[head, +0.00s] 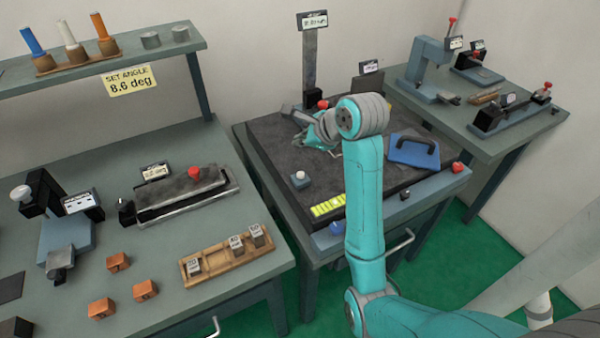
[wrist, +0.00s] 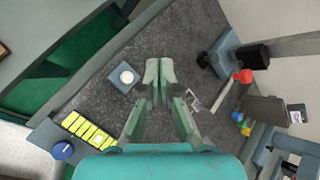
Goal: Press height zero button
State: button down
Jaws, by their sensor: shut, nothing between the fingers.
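A round white button (head: 300,175) tops a small grey block on the dark plate of the middle bench. In the wrist view the white button (wrist: 126,77) lies just left of my fingertips, clear of them. No readable label shows which button is height zero. A height gauge (head: 310,65) with a display stands at the back of the plate, with a red knob (head: 322,104) near its foot; the red knob also shows in the wrist view (wrist: 243,76). My gripper (wrist: 160,76) is shut and empty above the plate. In the head view my arm partly hides it.
A blue knob (head: 337,228) and a red button (head: 458,167) sit at the bench's front edge. A yellow-green strip (head: 328,205) lies near the blue knob. Side benches hold other gauges.

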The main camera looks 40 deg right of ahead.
aim_at(302, 175)
jog(key=shift+f, duration=4.1)
jog(key=shift+f, duration=0.1)
jog(key=shift+f, duration=0.35)
jog(key=shift+f, duration=0.5)
jog(key=shift+r, duration=0.95)
jog(key=shift+r, duration=0.1)
jog(key=shift+r, duration=2.4)
